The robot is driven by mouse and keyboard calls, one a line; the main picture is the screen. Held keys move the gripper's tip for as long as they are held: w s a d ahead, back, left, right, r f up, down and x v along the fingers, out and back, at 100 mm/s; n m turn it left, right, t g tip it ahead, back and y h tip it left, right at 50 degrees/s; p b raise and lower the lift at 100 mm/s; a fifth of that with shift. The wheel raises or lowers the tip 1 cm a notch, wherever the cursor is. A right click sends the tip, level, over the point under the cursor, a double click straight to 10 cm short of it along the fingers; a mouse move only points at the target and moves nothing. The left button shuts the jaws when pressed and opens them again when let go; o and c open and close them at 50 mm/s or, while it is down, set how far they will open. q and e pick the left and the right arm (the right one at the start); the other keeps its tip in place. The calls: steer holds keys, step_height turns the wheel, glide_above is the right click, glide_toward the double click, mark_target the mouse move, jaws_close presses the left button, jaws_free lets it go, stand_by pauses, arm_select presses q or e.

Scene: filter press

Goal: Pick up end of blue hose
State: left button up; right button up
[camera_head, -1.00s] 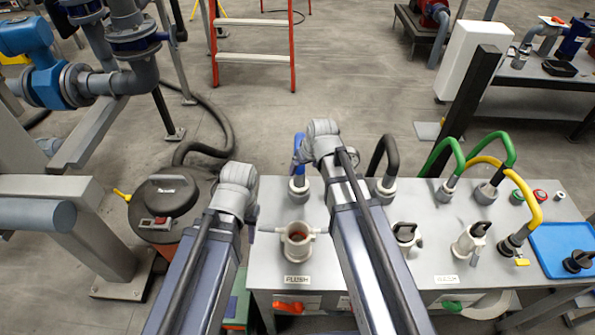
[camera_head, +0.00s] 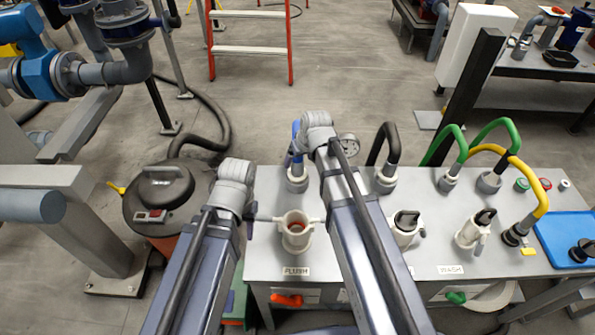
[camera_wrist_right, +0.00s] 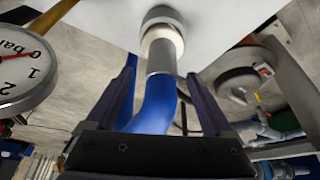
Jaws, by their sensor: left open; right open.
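The blue hose (camera_head: 297,133) stands at the back left of the grey bench, its end in a pale round socket (camera_head: 297,181). My right gripper (camera_head: 291,158) is beside it, partly hidden by its own wrist. In the right wrist view the open fingers of my right gripper (camera_wrist_right: 163,82) stand on either side of the blue hose (camera_wrist_right: 155,106). The hose has a metal collar (camera_wrist_right: 160,57) and runs into a white socket (camera_wrist_right: 163,32). Contact with the fingers cannot be told. My left gripper (camera_head: 250,219) is open and empty, left of the cup-shaped fitting (camera_head: 295,231).
A pressure gauge (camera_head: 348,146) is just right of my right wrist. A black hose (camera_head: 382,140), green hoses (camera_head: 452,145) and a yellow hose (camera_head: 536,185) rise from the bench (camera_head: 350,271). A vacuum drum (camera_head: 165,192) stands at left. A red ladder (camera_head: 249,49) is behind.

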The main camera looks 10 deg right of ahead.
arm_select(q)
step_height(320, 180, down, 3)
steer(key=shift+f+b, duration=0.15)
steer(key=shift+b, duration=1.05)
arm_select(e)
steer(key=x, duration=0.3)
steer(key=shift+a+f, duration=0.1)
steer(key=shift+f, duration=0.2)
steer(key=shift+r, duration=0.1)
jaws_close()
